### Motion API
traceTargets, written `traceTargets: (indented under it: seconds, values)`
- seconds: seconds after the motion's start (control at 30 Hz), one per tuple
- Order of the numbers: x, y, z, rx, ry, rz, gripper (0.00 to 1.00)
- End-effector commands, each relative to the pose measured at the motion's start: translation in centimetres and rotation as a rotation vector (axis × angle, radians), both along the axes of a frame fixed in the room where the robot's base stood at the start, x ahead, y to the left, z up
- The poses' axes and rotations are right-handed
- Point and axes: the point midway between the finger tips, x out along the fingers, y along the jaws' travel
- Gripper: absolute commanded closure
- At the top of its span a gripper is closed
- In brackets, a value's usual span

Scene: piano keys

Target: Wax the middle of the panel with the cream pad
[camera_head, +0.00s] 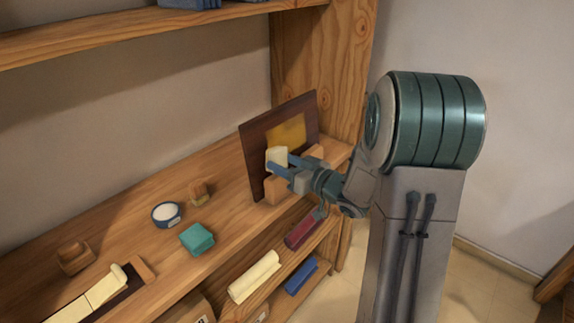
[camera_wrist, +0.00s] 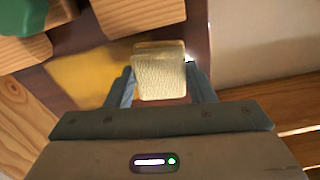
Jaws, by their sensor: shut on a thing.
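The dark brown panel (camera_head: 256,160) stands upright, leaning slightly back, at the right end of the wooden shelf. A yellow-gold patch (camera_head: 288,132) covers its middle and also shows in the wrist view (camera_wrist: 95,75). I cannot tell whether the pad touches the panel.
Wooden blocks (camera_head: 277,188) stand at the panel's foot. Cream keys (camera_head: 103,288) lie at the front left. Rolls lie on the shelf below.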

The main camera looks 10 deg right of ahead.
Motion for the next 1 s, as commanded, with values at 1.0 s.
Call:
traceTargets:
  seconds: [1.0]
  values:
    - [0.88,0.68,-0.19,0.000,0.000,0.002,0.69]
